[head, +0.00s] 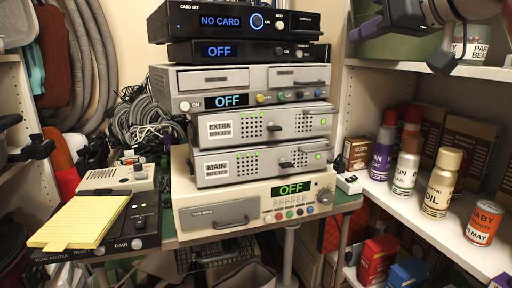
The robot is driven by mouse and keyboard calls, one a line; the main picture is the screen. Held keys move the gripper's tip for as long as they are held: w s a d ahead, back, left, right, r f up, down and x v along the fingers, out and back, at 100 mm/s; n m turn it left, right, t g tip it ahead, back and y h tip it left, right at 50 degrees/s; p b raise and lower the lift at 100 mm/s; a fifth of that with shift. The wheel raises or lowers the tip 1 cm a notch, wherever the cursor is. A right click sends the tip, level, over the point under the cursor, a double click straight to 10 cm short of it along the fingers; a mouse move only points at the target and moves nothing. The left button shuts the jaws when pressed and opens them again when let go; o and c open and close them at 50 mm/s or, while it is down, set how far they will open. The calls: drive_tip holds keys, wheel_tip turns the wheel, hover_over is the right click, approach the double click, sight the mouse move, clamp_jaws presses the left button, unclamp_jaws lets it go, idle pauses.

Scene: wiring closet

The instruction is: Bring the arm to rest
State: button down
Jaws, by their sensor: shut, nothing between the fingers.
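My arm reaches in at the top right corner. The dark parts of my gripper (440,62) show there, in front of the upper right shelf, with nothing seen held. The gripper is shut and stands clear of the stacked devices. Part of it and most of my arm lie beyond the picture's edge.
A tall stack of devices, with the main box (205,168) low in it, stands on a green table (343,203). A yellow pad (80,222) lies on the home router (140,222) at left.

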drive_tip(key=s+a+f+m+g+h, duration=0.1)
drive_tip(key=s+f, duration=0.5)
drive_tip(key=f, duration=0.9)
drive_tip(key=s+f+m+g+h, duration=0.2)
drive_tip(key=s+f, duration=0.3)
drive_tip(key=f, duration=1)
drive_tip(key=s+a+f+m+g+h, duration=0.1)
drive_tip(key=s+f+g+h, duration=0.3)
drive_tip(key=f, duration=1.1)
drive_tip(key=s+m, duration=0.1)
drive_tip(key=s, duration=0.1)
drive_tip(key=shift+s+a+f+m, duration=0.3)
drive_tip(key=shift+f, duration=0.1)
